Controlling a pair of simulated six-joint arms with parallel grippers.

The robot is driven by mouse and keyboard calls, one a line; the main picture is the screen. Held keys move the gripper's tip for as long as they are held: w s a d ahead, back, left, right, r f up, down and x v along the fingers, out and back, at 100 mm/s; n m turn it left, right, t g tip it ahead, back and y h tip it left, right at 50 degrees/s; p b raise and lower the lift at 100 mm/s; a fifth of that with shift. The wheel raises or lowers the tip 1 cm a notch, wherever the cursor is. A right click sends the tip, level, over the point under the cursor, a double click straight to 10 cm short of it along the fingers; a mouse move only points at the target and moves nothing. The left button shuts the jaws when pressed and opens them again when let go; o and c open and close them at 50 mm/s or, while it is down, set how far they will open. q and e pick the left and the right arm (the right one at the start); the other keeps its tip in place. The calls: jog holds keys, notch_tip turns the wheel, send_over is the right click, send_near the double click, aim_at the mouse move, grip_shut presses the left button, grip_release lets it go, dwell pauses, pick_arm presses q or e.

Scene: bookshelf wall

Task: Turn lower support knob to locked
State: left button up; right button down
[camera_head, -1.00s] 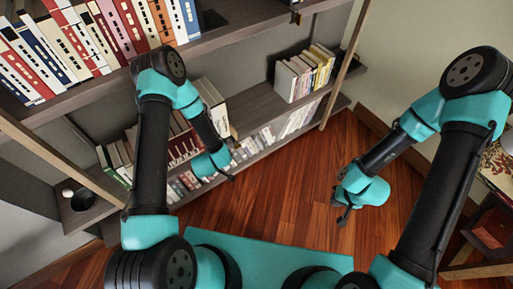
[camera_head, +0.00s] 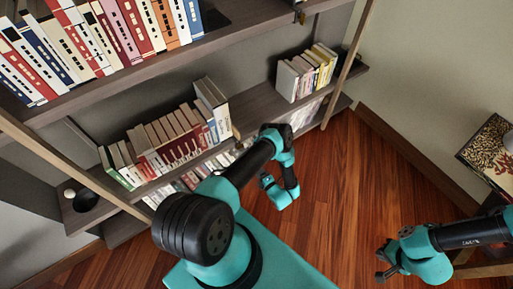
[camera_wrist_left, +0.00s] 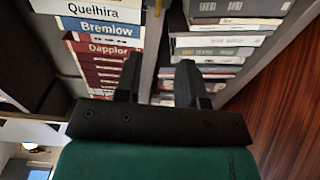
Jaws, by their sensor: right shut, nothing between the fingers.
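I cannot clearly pick out the lower support knob. A small dark and brass fitting (camera_head: 300,16) sits at the upper shelf's edge, too small to make out. In the left wrist view a small brass-coloured piece (camera_wrist_left: 158,9) shows on a shelf edge, also unclear. My left gripper (camera_wrist_left: 160,85) is open, its two fingers apart in front of the shelf edge, with nothing seen held. In the head view its fingers are not clear. My right gripper (camera_head: 383,266) is shut and empty, low over the floor at right, away from the shelves.
Rows of books stand on the upper shelf (camera_head: 236,38) and the lower shelf (camera_head: 262,103). A wooden upright (camera_head: 346,65) bounds the shelving. A pale ball (camera_head: 69,193) lies at the left. The wooden floor (camera_head: 335,190) is clear. A patterned item (camera_head: 487,150) is at right.

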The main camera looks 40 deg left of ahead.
aim_at(241, 147)
pick_arm(q)
jog(key=shift+s+d, duration=0.1)
jog(key=shift+d, duration=0.05)
jog(key=x, duration=1.7)
jog(key=shift+a, duration=0.3)
grip_shut()
